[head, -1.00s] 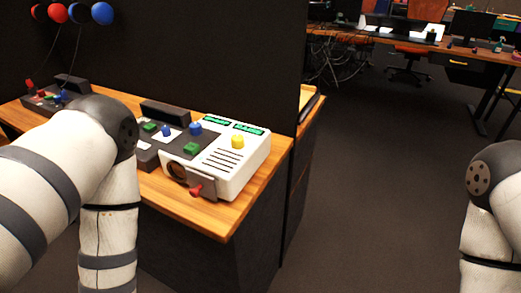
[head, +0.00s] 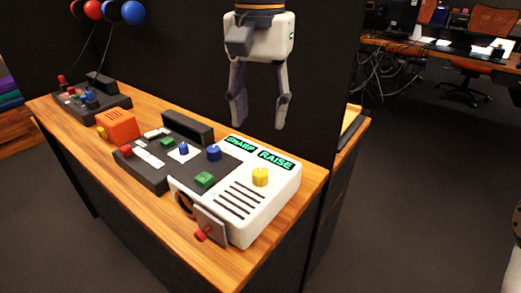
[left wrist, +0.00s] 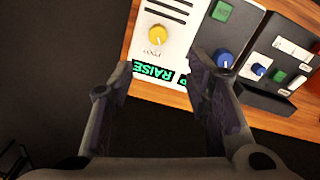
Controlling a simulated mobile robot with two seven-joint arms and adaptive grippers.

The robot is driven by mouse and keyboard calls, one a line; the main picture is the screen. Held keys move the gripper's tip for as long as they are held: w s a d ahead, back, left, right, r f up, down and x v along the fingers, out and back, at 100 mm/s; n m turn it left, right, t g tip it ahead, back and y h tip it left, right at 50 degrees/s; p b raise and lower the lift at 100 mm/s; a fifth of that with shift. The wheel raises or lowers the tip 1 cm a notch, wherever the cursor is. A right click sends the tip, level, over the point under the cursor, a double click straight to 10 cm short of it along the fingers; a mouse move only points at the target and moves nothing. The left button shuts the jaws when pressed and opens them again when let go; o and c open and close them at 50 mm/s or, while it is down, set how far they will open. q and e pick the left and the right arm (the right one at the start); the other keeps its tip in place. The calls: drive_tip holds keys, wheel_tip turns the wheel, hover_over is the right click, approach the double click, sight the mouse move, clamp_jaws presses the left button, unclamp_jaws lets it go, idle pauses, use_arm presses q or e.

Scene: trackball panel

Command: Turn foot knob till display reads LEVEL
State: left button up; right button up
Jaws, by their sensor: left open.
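The foot knob (head: 261,177) is yellow and stands upright on the white panel box (head: 275,205). In the left wrist view the yellow knob (left wrist: 157,36) has a small label beside it. The right display (head: 275,160) behind the knob reads RAISE in green. The left display (head: 241,143) reads SHARP. My left gripper (head: 259,126) points down with its fingers apart, empty, above and behind the displays. In the left wrist view the gripper (left wrist: 158,72) is apart from the knob and partly covers the SHARP display. My right gripper is not in view.
A red-tipped lever (head: 203,233) sticks out in front. An orange box (head: 118,124) and another control panel (head: 92,101) lie farther left on the wooden desk (head: 60,115). A dark partition (head: 180,60) rises behind.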

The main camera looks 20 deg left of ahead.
sight(260, 172)
use_arm(q)
drive_tip(key=f, duration=0.7)
drive_tip(key=s+f, duration=0.1)
drive_tip(key=f, duration=0.3)
drive_tip(key=shift+d+f, duration=0.15)
drive_tip(key=shift+f, duration=0.1)
clamp_jaws()
